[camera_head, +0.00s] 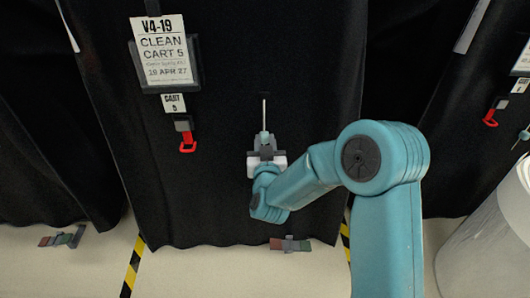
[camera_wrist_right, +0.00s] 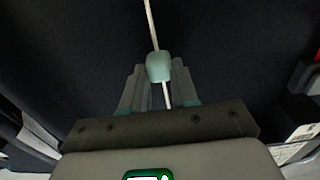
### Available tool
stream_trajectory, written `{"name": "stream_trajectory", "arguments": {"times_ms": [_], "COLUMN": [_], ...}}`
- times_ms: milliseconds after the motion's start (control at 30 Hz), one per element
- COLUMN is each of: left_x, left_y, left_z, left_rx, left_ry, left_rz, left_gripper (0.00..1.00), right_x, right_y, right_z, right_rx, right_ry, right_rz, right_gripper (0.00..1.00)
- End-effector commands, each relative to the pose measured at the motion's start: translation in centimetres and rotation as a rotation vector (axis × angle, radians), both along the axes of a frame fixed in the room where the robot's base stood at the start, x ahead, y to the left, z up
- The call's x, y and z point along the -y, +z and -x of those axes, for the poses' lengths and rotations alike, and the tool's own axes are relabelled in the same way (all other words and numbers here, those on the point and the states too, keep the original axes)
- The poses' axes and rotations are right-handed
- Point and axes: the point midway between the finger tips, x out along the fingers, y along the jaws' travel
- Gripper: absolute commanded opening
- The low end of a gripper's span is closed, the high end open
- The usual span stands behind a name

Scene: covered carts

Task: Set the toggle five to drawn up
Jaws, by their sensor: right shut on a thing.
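Toggle five, a small pale teal bead (camera_head: 264,137), sits on a thin white cord (camera_head: 264,112) against the black cover (camera_head: 225,190) of cart 5. My right gripper (camera_head: 265,149) is shut on the toggle. In the right wrist view the toggle (camera_wrist_right: 159,67) sits between the tips of the gripper (camera_wrist_right: 158,75), with cord (camera_wrist_right: 151,25) running up from it and a short end of cord below. The gripper hides part of the toggle in the head view. My left gripper is in neither view.
A sign (camera_head: 163,50) reading clean cart 5, a small cart 5 tag (camera_head: 173,103) and a red pull (camera_head: 187,144) hang left of the cord. A red-and-green pedal (camera_head: 290,244) is below. A white rounded object (camera_head: 490,245) stands right. Striped tape (camera_head: 132,266) marks the floor.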

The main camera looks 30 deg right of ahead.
Motion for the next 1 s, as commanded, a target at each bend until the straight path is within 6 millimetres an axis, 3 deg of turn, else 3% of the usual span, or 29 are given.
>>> {"name": "stream_trajectory", "arguments": {"times_ms": [33, 100, 467, 500, 567, 600, 867, 1000], "left_x": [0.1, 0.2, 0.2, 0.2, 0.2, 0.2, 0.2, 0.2], "left_y": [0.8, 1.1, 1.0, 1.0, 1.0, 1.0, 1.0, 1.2], "left_z": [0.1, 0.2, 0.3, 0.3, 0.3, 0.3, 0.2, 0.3], "left_rx": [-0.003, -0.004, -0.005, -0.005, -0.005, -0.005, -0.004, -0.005], "left_ry": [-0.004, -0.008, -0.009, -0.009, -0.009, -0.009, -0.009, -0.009], "left_rz": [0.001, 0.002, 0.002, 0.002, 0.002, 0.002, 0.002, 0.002], "left_gripper": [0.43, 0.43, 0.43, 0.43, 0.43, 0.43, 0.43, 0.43], "right_x": [0.1, 0.1, 0.1, 0.1, 0.1, 0.1, 0.0, -0.7], "right_y": [1.7, 2.4, 2.7, 2.7, 2.7, 2.6, 2.6, 2.6], "right_z": [-0.1, -0.1, -0.1, -0.1, -0.1, -0.1, 0.0, 1.0], "right_rx": [0.008, 0.009, 0.009, 0.009, 0.007, 0.007, 0.004, 0.002], "right_ry": [-0.001, -0.001, -0.002, -0.002, -0.001, -0.001, -0.001, 0.001], "right_rz": [0.002, 0.002, 0.003, 0.003, 0.003, 0.003, 0.001, 0.000], "right_gripper": [0.00, 0.00, 0.00, 0.32, 0.51, 0.55, 0.55, 0.55]}}
